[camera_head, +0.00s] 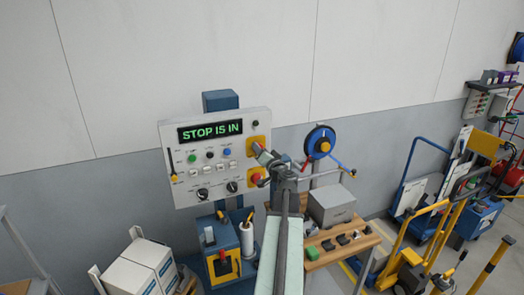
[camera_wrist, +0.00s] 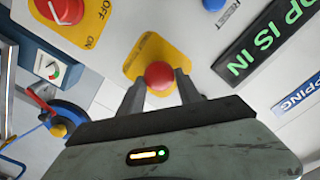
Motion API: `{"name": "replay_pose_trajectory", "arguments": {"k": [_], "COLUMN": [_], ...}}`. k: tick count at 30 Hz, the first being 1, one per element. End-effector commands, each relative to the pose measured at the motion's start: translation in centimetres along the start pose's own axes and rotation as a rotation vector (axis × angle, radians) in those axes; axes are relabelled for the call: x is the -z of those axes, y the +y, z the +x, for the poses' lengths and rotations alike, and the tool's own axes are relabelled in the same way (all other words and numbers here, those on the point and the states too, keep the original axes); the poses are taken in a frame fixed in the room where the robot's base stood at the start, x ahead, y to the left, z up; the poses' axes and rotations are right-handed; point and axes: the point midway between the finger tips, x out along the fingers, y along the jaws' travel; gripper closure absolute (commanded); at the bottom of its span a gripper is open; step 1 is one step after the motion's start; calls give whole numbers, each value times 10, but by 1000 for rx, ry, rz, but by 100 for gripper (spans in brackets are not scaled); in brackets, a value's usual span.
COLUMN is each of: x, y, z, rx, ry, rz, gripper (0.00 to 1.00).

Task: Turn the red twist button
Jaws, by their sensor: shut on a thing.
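The red twist button (camera_wrist: 160,76) is a round red knob on a yellow plate (camera_wrist: 148,48), on the light control panel (camera_head: 180,142). My gripper (camera_wrist: 161,88) has one finger on each side of the button and is shut on it. In the head view my gripper (camera_head: 264,155) is at the panel's right edge, over the upper yellow plate, and mostly hides the button there. The panel's display (camera_head: 211,131) reads "STOP IS IN" in green.
A red rotary switch (camera_wrist: 60,8) marked OFF and ON sits beside the button. A blue reset button (camera_wrist: 213,4) is close on the other side. A blue wheel (camera_head: 321,142) with a red handle stands right of the panel. A wooden bench (camera_head: 322,262) is below.

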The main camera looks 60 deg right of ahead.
Motion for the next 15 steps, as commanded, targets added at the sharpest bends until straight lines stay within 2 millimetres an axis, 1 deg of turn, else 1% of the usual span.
{"name": "replay_pose_trajectory", "arguments": {"k": [1, 2, 3, 11, 15], "x": [0, 0, 0, 0, 0], "y": [0, 0, 0, 0, 0], "z": [0, 0, 0, 0, -7], "rx": [-1, -1, -1, 0, -1], "ry": [1, 1, 1, 0, 1], "rz": [0, 0, -1, -1, -1], "gripper": [51, 43, 38, 38, 38]}}
